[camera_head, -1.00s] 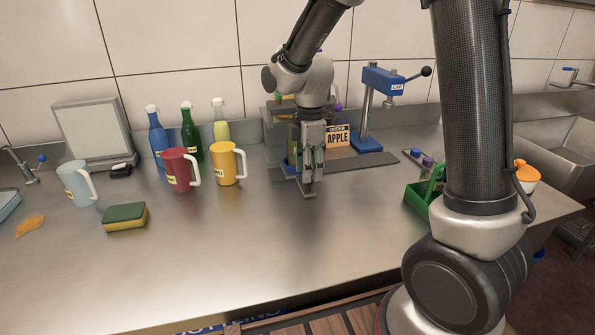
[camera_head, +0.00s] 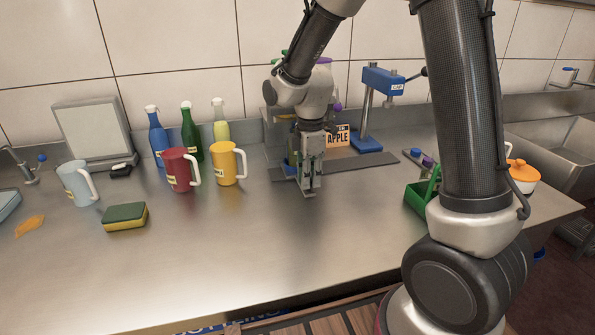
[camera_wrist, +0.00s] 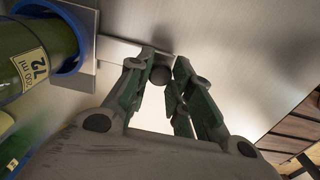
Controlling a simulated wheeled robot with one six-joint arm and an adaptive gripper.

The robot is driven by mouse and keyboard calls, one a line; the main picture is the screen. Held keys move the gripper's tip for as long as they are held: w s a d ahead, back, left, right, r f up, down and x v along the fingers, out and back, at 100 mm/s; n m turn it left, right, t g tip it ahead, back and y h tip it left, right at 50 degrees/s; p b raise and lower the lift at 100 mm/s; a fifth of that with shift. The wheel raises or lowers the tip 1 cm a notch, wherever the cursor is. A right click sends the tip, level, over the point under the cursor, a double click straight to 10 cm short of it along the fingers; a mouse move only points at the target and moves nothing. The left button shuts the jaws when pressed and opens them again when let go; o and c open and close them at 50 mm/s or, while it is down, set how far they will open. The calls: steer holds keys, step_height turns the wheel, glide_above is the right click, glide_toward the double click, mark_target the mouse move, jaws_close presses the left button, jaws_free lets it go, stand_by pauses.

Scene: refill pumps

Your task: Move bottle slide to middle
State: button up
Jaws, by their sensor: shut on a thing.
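The bottle slide (camera_wrist: 86,75) shows in the wrist view as a flat grey metal plate with a narrow arm reaching to my gripper. A blue ring (camera_wrist: 76,30) on it surrounds a green bottle (camera_wrist: 30,50) with a label reading 72. My gripper (camera_wrist: 163,68) is shut on a small dark round knob at the end of that arm. In the head view my gripper (camera_head: 309,187) points down at the front of the station, low over the counter. The arm and gripper hide most of the slide and bottle there.
An "ORDER APPLE" sign (camera_head: 340,137) and a blue capping press (camera_head: 368,143) stand behind and to the right. A red jug (camera_head: 177,170) and a yellow jug (camera_head: 223,163) stand left. A green carrier (camera_head: 418,194) is at right.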

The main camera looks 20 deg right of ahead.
steer(key=shift+d, duration=9.5)
steer(key=o, duration=0.9)
step_height(320, 180, up, 12)
